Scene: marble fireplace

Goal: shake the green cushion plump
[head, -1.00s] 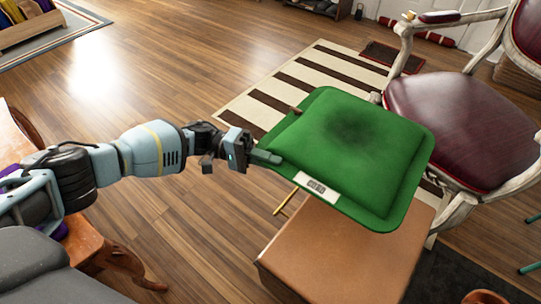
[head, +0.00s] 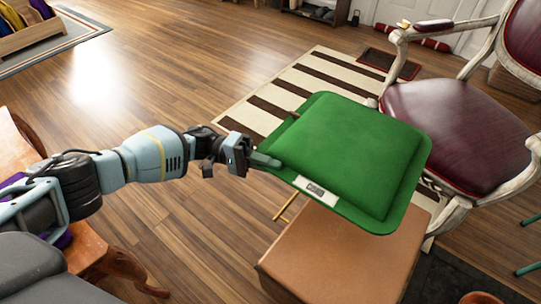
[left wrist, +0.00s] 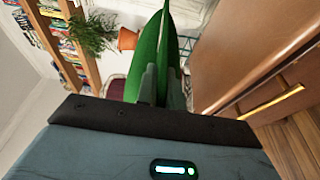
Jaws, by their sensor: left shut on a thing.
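The green cushion (head: 345,155) is a square pad with a flat rim and a pale label on its near left edge. It is held out roughly flat, and in the head view it overlaps a brown box-like piece. My left gripper (head: 262,161) is shut on the cushion's left rim. In the left wrist view the cushion (left wrist: 150,48) shows edge-on between the fingers of my left gripper (left wrist: 161,88). The cushion's top looks even and domed, with no dark patch. My right gripper is not in view.
The brown box-like piece (head: 345,255) stands below the cushion. An armchair with a dark red seat (head: 455,130) is close at the right. A striped rug (head: 300,85) lies behind. Open wooden floor (head: 170,75) lies at the left and back.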

